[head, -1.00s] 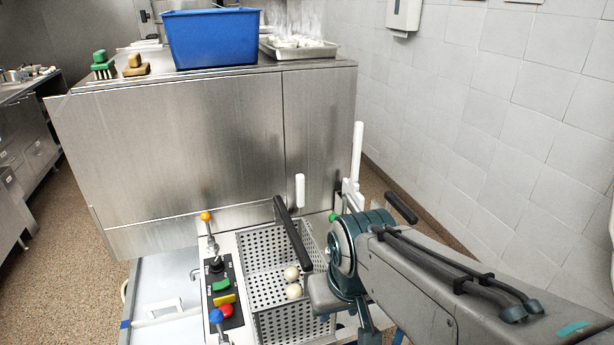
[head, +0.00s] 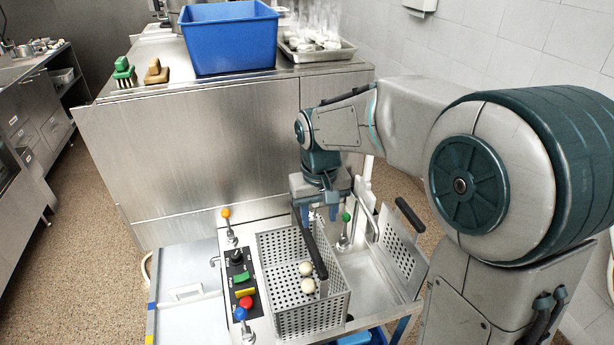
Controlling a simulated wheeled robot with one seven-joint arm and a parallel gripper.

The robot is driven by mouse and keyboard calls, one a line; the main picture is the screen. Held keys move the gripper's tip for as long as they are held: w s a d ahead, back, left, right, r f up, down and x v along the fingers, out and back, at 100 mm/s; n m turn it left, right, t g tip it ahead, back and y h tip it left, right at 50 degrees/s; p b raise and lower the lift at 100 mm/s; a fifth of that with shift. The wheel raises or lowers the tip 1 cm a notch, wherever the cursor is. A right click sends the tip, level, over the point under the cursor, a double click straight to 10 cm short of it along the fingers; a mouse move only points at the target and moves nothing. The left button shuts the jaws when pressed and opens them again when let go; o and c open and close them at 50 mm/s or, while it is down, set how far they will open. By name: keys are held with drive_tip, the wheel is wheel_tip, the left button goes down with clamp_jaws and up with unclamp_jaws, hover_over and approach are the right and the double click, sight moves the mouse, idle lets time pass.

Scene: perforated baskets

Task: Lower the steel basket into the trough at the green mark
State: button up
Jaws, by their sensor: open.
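The perforated steel basket (head: 318,317) stands upright beside the control panel, with a black bar handle (head: 315,250) over its top and two white balls (head: 306,280) inside. The bare metal trough (head: 378,287) lies to its right. My gripper (head: 318,212) points down at the far end of the basket, close to the handle. It is open. I cannot tell whether the handle is between its fingers. A green knob (head: 346,217) tops a lever behind the trough. I cannot tell whether this is the green mark.
A tilted perforated panel with a black handle (head: 410,215) stands at the trough's right. The control panel (head: 240,275) has coloured buttons and levers with orange (head: 225,213) and blue (head: 240,313) knobs. A steel cabinet (head: 200,150) behind carries a blue bin (head: 230,38), brushes and a tray.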

sight(308, 233)
drive_tip(key=shift+w+a+r+p, duration=0.15)
drive_tip(key=shift+w+a+p, duration=0.1)
drive_tip(key=shift+w+a, duration=0.25)
drive_tip(key=shift+w+a+r+p, duration=0.2)
drive_tip(key=shift+w+a, duration=0.2)
drive_tip(key=shift+a, duration=0.15)
drive_tip(key=shift+w+a+f, duration=0.15)
drive_tip(key=shift+f, duration=0.05)
wheel_tip(308, 233, down, 10)
drive_tip(key=b, duration=0.7)
clamp_jaws()
drive_tip(key=shift+r, duration=0.15)
